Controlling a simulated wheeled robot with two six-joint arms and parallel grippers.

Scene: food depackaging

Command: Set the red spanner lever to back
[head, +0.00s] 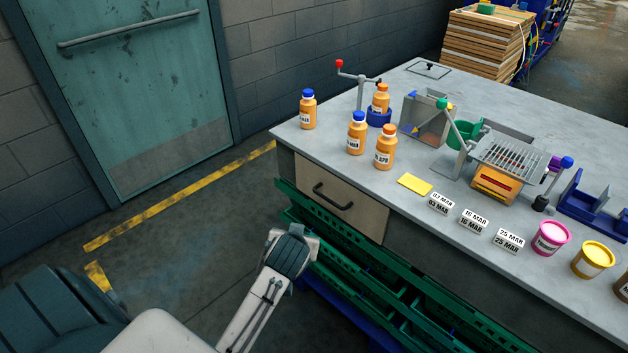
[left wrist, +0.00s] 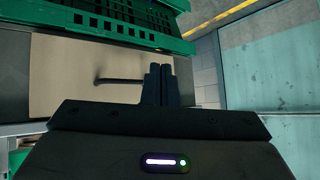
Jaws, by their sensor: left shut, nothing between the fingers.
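The red-knobbed lever (head: 340,64) is on a grey metal stand at the far left part of the bench. Its arm points left, with the knob at the left end. A blue holder (head: 379,118) at the stand has an orange bottle (head: 381,97) in it. My left arm reaches up in front of the bench in the head view, below and left of the lever and well apart from it. My left gripper (left wrist: 158,84) is shut and empty in the left wrist view, in front of the beige drawer (left wrist: 75,75). My right gripper is not in view.
Orange bottles (head: 308,112) stand near the lever. A green-knobbed lever (head: 441,104), a grill-like rack (head: 513,152) and date blocks (head: 473,220) sit farther right. Green crates (head: 335,262) jut out below the drawer handle (head: 332,196). The floor at left is clear.

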